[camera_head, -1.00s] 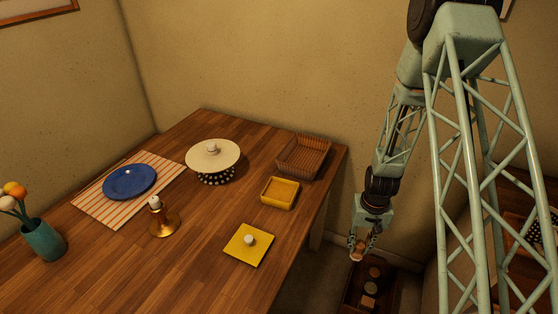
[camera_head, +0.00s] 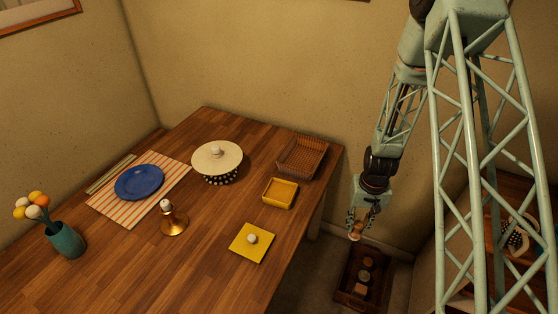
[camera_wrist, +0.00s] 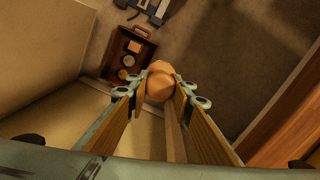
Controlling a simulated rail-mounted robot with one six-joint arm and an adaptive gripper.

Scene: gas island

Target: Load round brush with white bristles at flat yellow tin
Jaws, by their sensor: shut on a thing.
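My gripper (camera_head: 357,229) hangs beyond the table's right edge, above a dark wooden box on the floor. It is shut on a rounded tan wooden thing, which looks like the round brush (camera_wrist: 160,84); its bristles are not clearly visible. The open yellow tin (camera_head: 280,194), a shallow square tray, stands near the table's right edge and looks empty. A flat yellow square lid with a white knob (camera_head: 252,242) lies apart from it, nearer the camera.
The wooden box (camera_head: 348,299) holds several small things; it also shows in the wrist view (camera_wrist: 111,72). On the table (camera_head: 205,265) stand a brown basket (camera_head: 303,156), a cream-lidded spotted bowl (camera_head: 217,157), a brass candlestick (camera_head: 174,221), a blue plate (camera_head: 139,182) and a teal vase (camera_head: 66,242).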

